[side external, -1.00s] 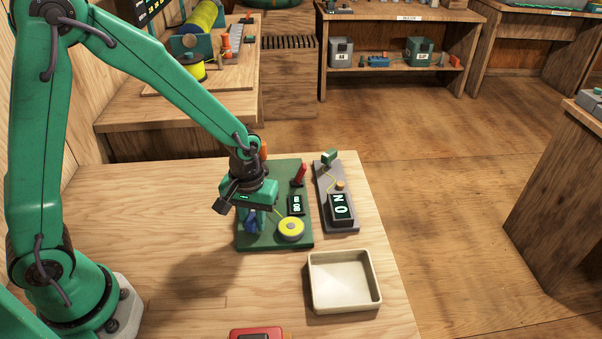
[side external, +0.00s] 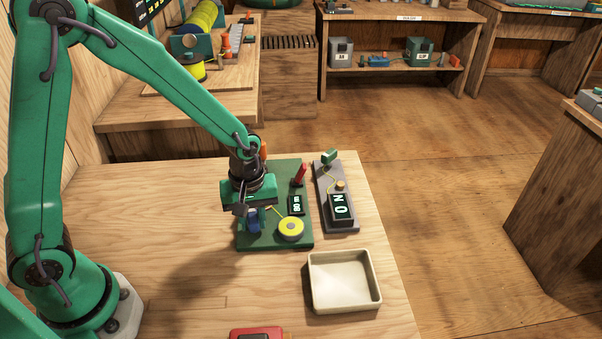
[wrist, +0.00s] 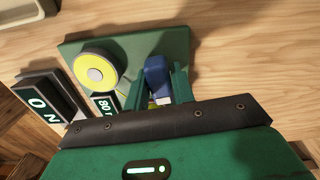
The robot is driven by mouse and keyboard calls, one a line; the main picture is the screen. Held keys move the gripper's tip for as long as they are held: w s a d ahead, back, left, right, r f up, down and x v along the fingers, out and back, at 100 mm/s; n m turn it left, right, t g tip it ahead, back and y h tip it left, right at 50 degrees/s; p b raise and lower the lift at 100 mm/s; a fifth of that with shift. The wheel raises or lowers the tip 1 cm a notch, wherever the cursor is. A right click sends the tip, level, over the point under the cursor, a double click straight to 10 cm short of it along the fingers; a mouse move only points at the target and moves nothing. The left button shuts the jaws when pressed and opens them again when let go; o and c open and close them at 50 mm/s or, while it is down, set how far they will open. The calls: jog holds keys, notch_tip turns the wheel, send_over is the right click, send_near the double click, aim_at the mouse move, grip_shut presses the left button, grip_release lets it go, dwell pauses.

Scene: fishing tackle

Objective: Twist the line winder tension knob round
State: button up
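The line winder is a green board (side external: 272,238) carrying a yellow spool (side external: 291,229), a red lever (side external: 299,174) and a small dark display (side external: 296,206). The blue tension knob (side external: 253,223) stands at its left side, partly hidden under my gripper. In the wrist view the blue knob (wrist: 156,72) sits between the two green fingers of my gripper (wrist: 159,84). The fingers lie close against both sides of the knob and appear shut on it. The spool (wrist: 96,68) shows to the left of the knob, with a thin line running from it.
A grey board (side external: 325,181) with a lettered dark display (side external: 340,208) lies right of the winder. An empty cream tray (side external: 318,302) stands in front. A red box (side external: 256,334) is at the lower edge. The table's left middle is clear.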

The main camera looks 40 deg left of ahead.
jog(key=o, duration=0.6)
jog(key=shift+r, duration=3.5)
jog(key=shift+c, duration=1)
jog(key=shift+r, duration=0.2)
jog(key=shift+c, duration=0.5)
jog(key=shift+r, duration=1.15)
jog(key=shift+f, duration=0.2)
